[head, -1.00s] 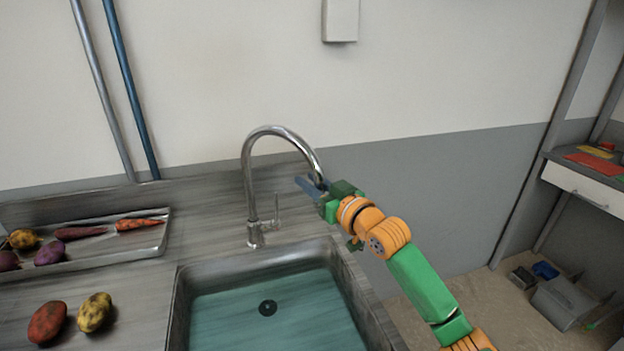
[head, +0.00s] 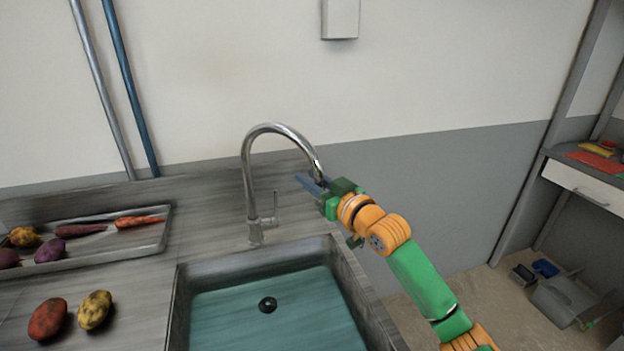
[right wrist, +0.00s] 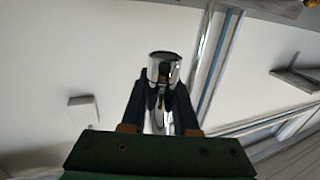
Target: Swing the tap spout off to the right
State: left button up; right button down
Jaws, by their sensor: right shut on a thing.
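The chrome tap (head: 250,190) stands behind the sink, with a tall curved spout (head: 285,130) arching to the right. The spout's end lies over the right side of the sink area. My right gripper (head: 312,184) is at the spout's end, its blue fingers on either side of it. In the right wrist view the gripper (right wrist: 160,100) is shut on the spout end (right wrist: 164,68), which shows between the two dark fingers. A small lever (head: 276,205) sticks up at the tap's base. My left gripper is not in view.
A tray (head: 150,252) with vegetables lies at the left, with two potatoes (head: 95,310) in front. A wall box (head: 340,18) hangs above.

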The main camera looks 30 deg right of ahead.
dwell(0.6)
jog(key=c, duration=0.7)
grip_release()
jog(key=shift+w, duration=0.1)
jog(key=shift+w+f, duration=0.1)
jog(key=s+b, duration=0.2)
jog(key=s, duration=0.5)
jog(key=shift+b, duration=0.4)
